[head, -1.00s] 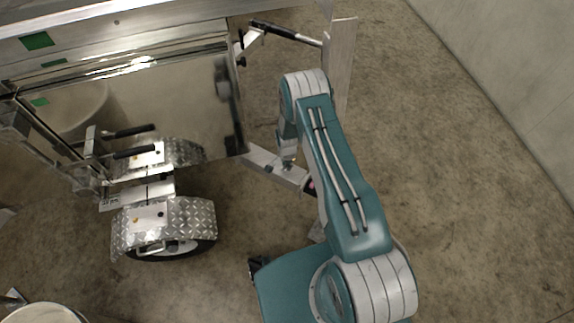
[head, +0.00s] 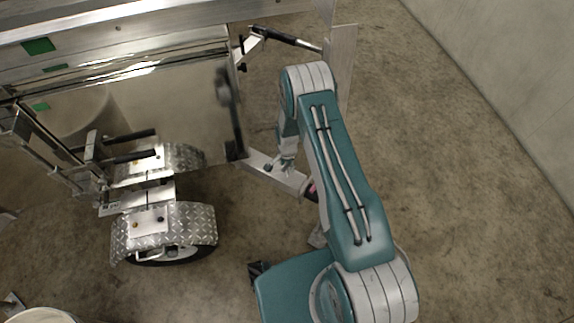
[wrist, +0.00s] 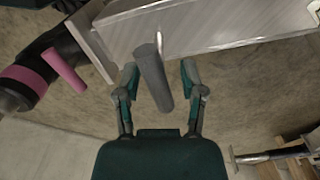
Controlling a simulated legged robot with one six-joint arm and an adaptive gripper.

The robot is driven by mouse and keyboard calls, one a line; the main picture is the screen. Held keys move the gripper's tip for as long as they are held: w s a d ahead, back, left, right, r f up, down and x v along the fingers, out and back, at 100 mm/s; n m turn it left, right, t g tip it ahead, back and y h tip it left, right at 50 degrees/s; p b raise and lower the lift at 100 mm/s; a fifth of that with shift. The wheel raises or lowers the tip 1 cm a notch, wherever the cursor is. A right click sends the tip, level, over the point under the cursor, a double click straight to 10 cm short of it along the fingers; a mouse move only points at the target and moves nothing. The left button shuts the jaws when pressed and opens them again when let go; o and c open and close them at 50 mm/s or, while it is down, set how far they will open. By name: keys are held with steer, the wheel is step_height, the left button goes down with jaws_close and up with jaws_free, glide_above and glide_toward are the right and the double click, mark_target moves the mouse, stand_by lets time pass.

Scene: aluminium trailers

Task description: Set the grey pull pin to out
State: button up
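The grey pull pin (wrist: 152,78) is a plain grey cylinder sticking out from the side of a metal beam (wrist: 215,25) in the wrist view. My gripper (wrist: 159,78) is open, with one finger on each side of the pin and a visible gap to both. The pin's free end points toward my palm. In the head view my gripper (head: 283,165) is small beside the trailer's tongue beam (head: 257,165), below my forearm. The grey pin cannot be made out there.
A pink pin (wrist: 63,70) and a dark cylinder with a pink band (wrist: 22,85) lie left of the grey pin. A metal rod (wrist: 265,157) shows at lower right. The trailer wheel and its fender (head: 180,222) stand at left; the floor at right is clear.

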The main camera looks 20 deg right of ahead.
step_height(320, 180, up, 12)
stand_by(0.6)
steer(key=shift+f, duration=0.1)
steer(key=s+r+n+t, duration=0.1)
steer(key=s+r+n, duration=0.2)
steer(key=r, duration=1.2)
steer(key=s+r+n+t, duration=0.2)
steer(key=s+r, duration=0.1)
steer(key=r, duration=1.1)
steer(key=s+r+n+t, duration=0.1)
steer(key=s+r+n, duration=0.2)
steer(key=s+r, duration=0.3)
steer(key=s+r+n+t, duration=0.1)
steer(key=s+r+n, duration=0.2)
steer(key=s+r, duration=0.4)
steer(key=s, duration=0.8)
steer(key=shift+s+t, duration=0.3)
steer(key=shift+s, duration=0.1)
